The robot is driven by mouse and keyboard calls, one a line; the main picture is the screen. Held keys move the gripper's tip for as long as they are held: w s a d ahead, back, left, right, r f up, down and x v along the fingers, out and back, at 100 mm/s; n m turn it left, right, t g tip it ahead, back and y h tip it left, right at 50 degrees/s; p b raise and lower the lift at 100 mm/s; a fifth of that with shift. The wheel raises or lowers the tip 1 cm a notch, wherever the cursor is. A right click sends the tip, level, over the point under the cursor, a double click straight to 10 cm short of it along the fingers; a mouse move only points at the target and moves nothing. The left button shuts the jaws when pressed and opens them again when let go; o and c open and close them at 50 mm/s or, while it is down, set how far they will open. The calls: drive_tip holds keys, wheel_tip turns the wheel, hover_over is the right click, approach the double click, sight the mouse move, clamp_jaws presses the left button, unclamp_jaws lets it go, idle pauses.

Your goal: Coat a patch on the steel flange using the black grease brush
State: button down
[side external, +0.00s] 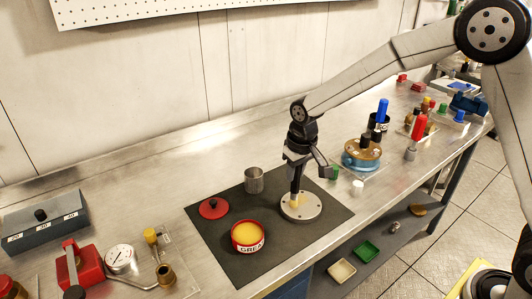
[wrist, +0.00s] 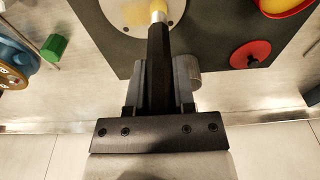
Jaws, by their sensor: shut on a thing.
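My gripper (side external: 297,165) points down over the steel flange and is shut on the black grease brush (wrist: 158,50). The brush's handle runs between the fingers in the wrist view, with its metal ferrule at the top edge. The round steel flange (side external: 312,209) lies flat on the dark mat, with bolt holes around its rim. The brush's pale yellow tip (side external: 297,199) is down at the flange's upper face. Yellow colour shows at the flange's middle; I cannot fully separate bristles from grease. The flange also shows in the wrist view (wrist: 120,14), partly cut off.
On the dark mat (side external: 215,243) stand an open red tin of yellow grease (side external: 248,247), a red lid (side external: 213,208) and, at the back edge, a metal cup (side external: 254,180). A blue and brass pump-like part (side external: 362,154) stands to the right. A gauge (side external: 120,259) lies left.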

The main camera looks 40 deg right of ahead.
drive_tip(key=shift+s+a, duration=0.4)
drive_tip(key=shift+s, duration=0.05)
drive_tip(key=shift+d, duration=3.05)
drive_tip(key=shift+a, duration=3.6)
wheel_tip(320, 180, up, 8)
drive_tip(key=shift+s+d, duration=0.15)
drive_tip(key=shift+s, duration=0.25)
